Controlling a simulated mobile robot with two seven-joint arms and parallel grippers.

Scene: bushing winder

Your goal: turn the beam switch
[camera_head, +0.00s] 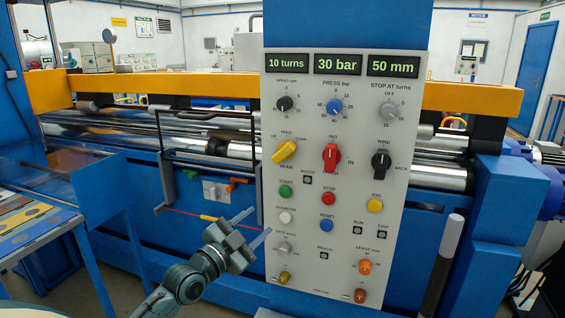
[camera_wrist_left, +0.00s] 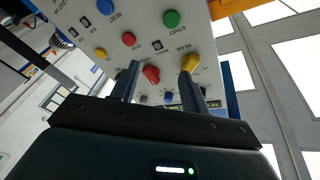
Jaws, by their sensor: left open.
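The beam switch is a yellow rotary knob (camera_head: 285,151) on the left of the grey control panel (camera_head: 405,235), with its handle tilted up to the right. HOLD, UP and DOWN are marked around it, and BEAM below. It also shows in the left wrist view (camera_wrist_left: 190,62), close to the tip of one finger. My left gripper (camera_head: 254,226) is in front of the panel's lower left side, below the beam switch in the head view. Its two fingers are apart with nothing between them; in the wrist view (camera_wrist_left: 160,75) they point toward the panel. My right gripper is not in view.
A red knob (camera_head: 331,156) and a black knob (camera_head: 381,162) sit to the right of the beam switch. Below are a green button (camera_head: 285,192) and a red button (camera_head: 329,199). A black frame (camera_head: 163,180) stands left of the panel, before the metal rollers.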

